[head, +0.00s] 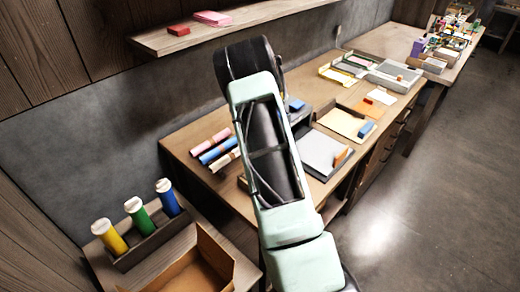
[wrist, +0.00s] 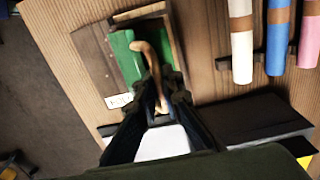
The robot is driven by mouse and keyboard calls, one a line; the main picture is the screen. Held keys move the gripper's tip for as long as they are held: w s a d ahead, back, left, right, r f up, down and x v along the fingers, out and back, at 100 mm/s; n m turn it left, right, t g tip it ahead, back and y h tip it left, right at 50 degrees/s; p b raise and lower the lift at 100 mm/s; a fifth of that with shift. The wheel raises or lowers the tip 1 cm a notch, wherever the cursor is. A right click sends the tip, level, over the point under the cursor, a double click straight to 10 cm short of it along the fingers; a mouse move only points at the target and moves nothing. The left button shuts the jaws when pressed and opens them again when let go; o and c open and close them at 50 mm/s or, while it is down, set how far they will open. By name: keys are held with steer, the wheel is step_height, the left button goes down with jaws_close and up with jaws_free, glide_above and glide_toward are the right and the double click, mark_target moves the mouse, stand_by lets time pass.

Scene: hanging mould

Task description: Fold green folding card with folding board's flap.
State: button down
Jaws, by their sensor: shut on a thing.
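In the wrist view, the green folding card (wrist: 127,62) lies on the folding board, partly covered. A dark wooden panel (wrist: 95,52) of the board shows at its left. A curved tan wooden handle (wrist: 143,52) rises over the card and runs down between the fingers of my gripper (wrist: 162,98). My gripper is shut on this handle, which looks like part of the board's flap. The fingers hide the near part of the board and the handle's lower end. In the head view, my arm hides the card, the board and my gripper.
White, blue (wrist: 278,38) and pink rolls lie right of the board. A white sheet (wrist: 163,143) and a dark tray (wrist: 255,125) are near my gripper. In the head view, the table carries several trays and sheets (head: 345,122); a shelf (head: 240,20) runs along the wall.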

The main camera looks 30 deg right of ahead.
steer(key=shift+w+r, duration=0.2)
steer(key=shift+w, duration=0.05)
steer(key=c, duration=2.1)
jaws_free()
steer(key=shift+s+a, duration=0.1)
steer(key=shift+f, duration=0.1)
steer(key=shift+s, duration=0.1)
step_height(320, 180, up, 12)
